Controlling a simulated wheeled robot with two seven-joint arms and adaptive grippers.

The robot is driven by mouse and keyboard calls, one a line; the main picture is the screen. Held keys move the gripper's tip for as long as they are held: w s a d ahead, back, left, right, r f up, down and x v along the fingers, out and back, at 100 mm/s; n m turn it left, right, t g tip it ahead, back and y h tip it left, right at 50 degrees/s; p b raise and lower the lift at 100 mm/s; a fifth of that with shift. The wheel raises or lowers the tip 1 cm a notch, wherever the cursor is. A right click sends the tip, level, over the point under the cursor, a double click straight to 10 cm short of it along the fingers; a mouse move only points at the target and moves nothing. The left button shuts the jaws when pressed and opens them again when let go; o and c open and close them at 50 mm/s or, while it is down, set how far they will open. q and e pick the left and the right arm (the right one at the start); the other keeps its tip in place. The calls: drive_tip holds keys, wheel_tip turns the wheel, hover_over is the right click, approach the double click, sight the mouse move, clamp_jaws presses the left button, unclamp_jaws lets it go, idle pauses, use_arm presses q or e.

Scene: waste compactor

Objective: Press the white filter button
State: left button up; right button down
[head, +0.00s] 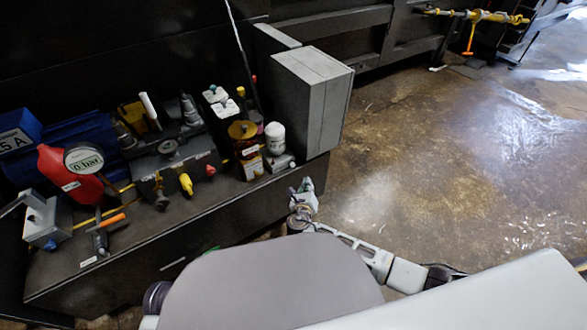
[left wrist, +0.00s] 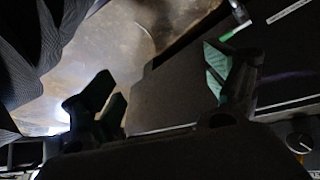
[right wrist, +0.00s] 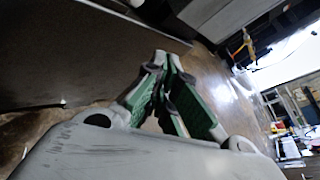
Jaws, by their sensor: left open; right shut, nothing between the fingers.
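The white filter (head: 275,138) is a small upright white canister on the right part of the dark bench. I cannot make out a separate button on it. My right gripper (head: 305,188) is just off the bench's right end, below and to the right of the filter and apart from it. In the right wrist view its fingers (right wrist: 166,62) are together and empty. My left gripper does not show in the head view. In the left wrist view its fingers (left wrist: 162,80) are spread with nothing between them. The filter is not recognisable in either wrist view.
Next to the filter stand a yellow-topped cylinder (head: 243,131) and valves with coloured knobs. A red gauge unit (head: 72,175) is at the left of the bench (head: 180,225). A tall grey box (head: 312,95) stands behind. The floor (head: 450,160) to the right is clear.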

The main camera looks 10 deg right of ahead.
sight(292, 165)
use_arm(q)
drive_tip(key=shift+n+t+h, duration=0.3)
drive_tip(key=shift+t+h, duration=0.1)
drive_tip(key=shift+t, duration=0.2)
drive_tip(key=shift+w+d+f+b, duration=0.15)
drive_tip(key=shift+f+b, duration=0.3)
drive_tip(key=shift+f, duration=0.5)
drive_tip(key=shift+w+d+f+b, duration=0.1)
drive_tip(key=shift+d+f+b, duration=0.25)
drive_tip(key=shift+f, duration=0.6)
drive_tip(key=shift+w+d+f+b, duration=0.15)
drive_tip(key=shift+f+b, duration=0.35)
drive_tip(key=shift+f, duration=0.45)
use_arm(e)
drive_tip(key=shift+w+a, duration=0.35)
drive_tip(key=shift+w, duration=0.6)
drive_tip(key=shift+w+a, duration=0.35)
drive_tip(key=shift+w, duration=0.55)
drive_tip(key=shift+w+a, duration=0.35)
drive_tip(key=shift+w, duration=0.6)
use_arm(q)
drive_tip(key=shift+s+r+p, duration=0.1)
drive_tip(key=shift+r+p, duration=0.2)
use_arm(e)
drive_tip(key=shift+w+a, duration=0.1)
drive_tip(key=shift+w, duration=0.25)
drive_tip(key=shift+w+a, duration=0.15)
drive_tip(key=shift+w, duration=0.3)
